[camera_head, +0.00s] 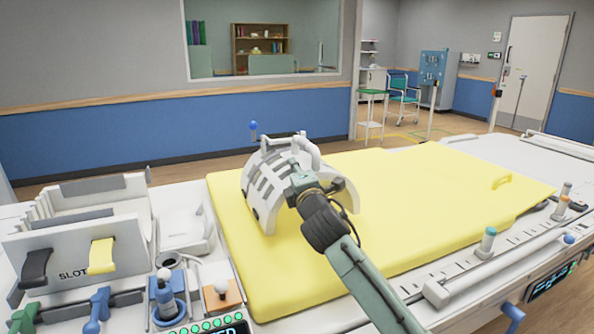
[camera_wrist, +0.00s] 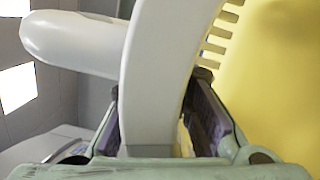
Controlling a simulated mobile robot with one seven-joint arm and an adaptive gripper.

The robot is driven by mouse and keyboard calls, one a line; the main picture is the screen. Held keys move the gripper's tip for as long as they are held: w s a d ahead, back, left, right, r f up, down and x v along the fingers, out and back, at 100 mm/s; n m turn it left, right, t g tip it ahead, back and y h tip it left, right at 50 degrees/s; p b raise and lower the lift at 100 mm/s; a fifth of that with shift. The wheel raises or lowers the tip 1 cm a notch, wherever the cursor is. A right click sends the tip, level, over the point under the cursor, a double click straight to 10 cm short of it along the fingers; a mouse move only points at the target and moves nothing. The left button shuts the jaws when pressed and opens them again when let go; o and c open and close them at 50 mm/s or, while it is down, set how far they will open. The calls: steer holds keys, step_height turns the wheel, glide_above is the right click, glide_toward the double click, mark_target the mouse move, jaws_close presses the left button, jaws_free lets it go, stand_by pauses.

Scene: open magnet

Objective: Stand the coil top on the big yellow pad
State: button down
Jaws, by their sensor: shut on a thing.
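The coil top (camera_head: 265,183) is a white, arched, slotted shell with a tube handle on top. In the head view it is at the left part of the big yellow pad (camera_head: 400,200), upright with its arch over the pad. I cannot tell whether its lower edge touches the pad. My gripper (camera_head: 300,172) reaches it from the right and is shut on it. In the wrist view a white bar of the coil top (camera_wrist: 165,70) passes between the two fingers of my gripper (camera_wrist: 170,125). The yellow pad (camera_wrist: 275,70) fills the right side there.
A white slotted rack (camera_head: 80,225) with black and yellow tabs stands at the left. A blue-based holder (camera_head: 168,305) and an orange block (camera_head: 222,296) are at the pad's front left. A rail with knobs (camera_head: 487,243) runs along the right front. The pad's right half is clear.

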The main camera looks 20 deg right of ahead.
steer(key=shift+w+d, duration=0.1)
steer(key=shift+w, duration=0.15)
steer(key=shift+f+p, duration=0.85)
steer(key=shift+f, duration=0.7)
steer(key=c, duration=1.4)
jaws_free()
steer(key=shift+f, duration=0.2)
steer(key=shift+c, duration=0.2)
steer(key=s+a+b, duration=0.1)
steer(key=s+b, duration=0.3)
steer(key=s, duration=0.8)
steer(key=shift+a+f+b, duration=0.3)
steer(key=shift+f+b, duration=0.05)
steer(key=shift+a, duration=0.1)
